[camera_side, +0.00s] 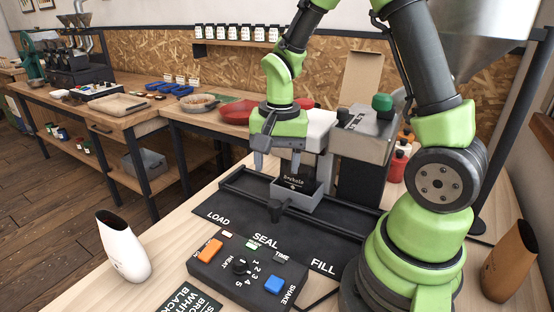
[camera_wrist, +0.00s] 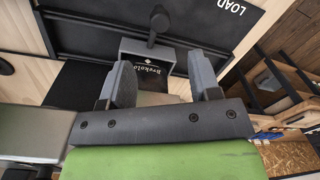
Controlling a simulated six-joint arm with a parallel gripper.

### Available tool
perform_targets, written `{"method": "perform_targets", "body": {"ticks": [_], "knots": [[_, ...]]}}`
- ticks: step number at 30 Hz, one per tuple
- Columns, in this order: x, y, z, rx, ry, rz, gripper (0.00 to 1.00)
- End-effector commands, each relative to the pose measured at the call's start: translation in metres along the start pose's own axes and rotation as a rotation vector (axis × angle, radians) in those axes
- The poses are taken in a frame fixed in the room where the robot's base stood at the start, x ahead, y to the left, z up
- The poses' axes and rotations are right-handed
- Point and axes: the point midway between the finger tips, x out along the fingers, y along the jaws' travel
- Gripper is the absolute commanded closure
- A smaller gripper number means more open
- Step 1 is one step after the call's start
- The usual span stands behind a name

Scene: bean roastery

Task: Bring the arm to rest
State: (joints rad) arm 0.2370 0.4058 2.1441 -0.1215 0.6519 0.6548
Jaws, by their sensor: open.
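My gripper (camera_side: 278,163) hangs from the green and dark arm above the work table, with its two grey fingers spread apart. It also shows in the wrist view (camera_wrist: 165,85), open, with nothing between the fingertips that I can see held. A dark bag with white lettering (camera_side: 292,184) stands in a grey holder (camera_side: 306,201) on the black tray behind the SEAL label, just right of and below the fingers. The bag's lettered face shows in the wrist view (camera_wrist: 153,67) beyond the fingers. Whether a finger touches the bag cannot be told.
A control box (camera_side: 246,270) with orange and blue buttons and a dial stands in front. A white cup (camera_side: 122,246) is at front left and a brown cup (camera_side: 508,262) at far right. A grey machine (camera_side: 364,135) stands behind the holder. The table between white cup and tray is clear.

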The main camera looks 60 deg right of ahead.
Motion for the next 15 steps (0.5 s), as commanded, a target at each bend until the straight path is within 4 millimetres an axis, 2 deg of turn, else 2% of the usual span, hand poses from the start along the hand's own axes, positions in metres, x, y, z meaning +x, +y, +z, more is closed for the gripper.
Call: {"method": "perform_targets", "body": {"ticks": [9,11,15], "knots": [[-0.004,-0.001,0.001,-0.010,0.006,-0.010,0.43],[-0.013,-0.001,0.004,-0.029,0.016,-0.027,0.43],[-0.050,-0.003,0.021,-0.135,0.066,-0.111,0.43]]}}
